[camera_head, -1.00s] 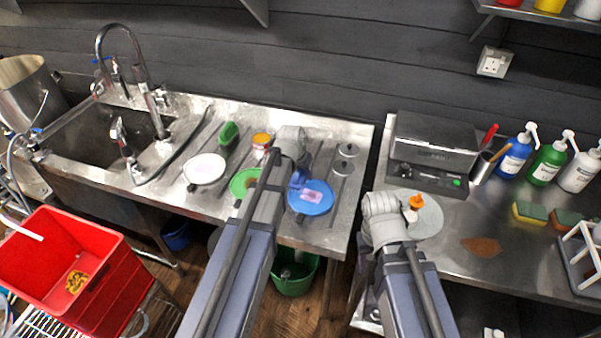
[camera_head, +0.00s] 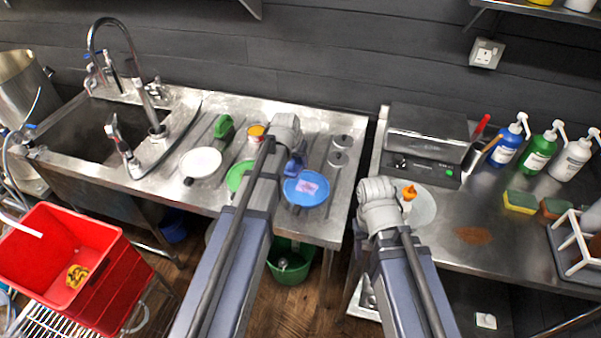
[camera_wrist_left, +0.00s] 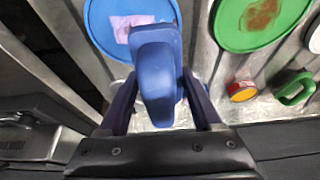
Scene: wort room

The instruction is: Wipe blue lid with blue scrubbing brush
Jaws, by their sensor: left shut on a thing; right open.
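The blue lid (camera_head: 312,200) lies on the steel drainboard with a pink stain on it. It also shows in the left wrist view (camera_wrist_left: 98,30), partly covered by the brush. My left gripper (camera_head: 290,150) is shut on the blue scrubbing brush (camera_wrist_left: 155,72), whose handle sits between the fingers. In the head view the brush (camera_head: 294,165) is at the lid's far left edge. I cannot tell whether its bristles touch the lid. My right gripper (camera_head: 382,212) is over the right counter's left part, open, its fingertips hidden.
A green lid (camera_wrist_left: 250,38) with a brown stain, a white lid (camera_head: 201,162), a tin (camera_wrist_left: 242,91) and a green brush (camera_head: 224,127) are nearby. An orange-topped item (camera_head: 409,192) is beside my right gripper. The sink (camera_head: 85,125) is at left.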

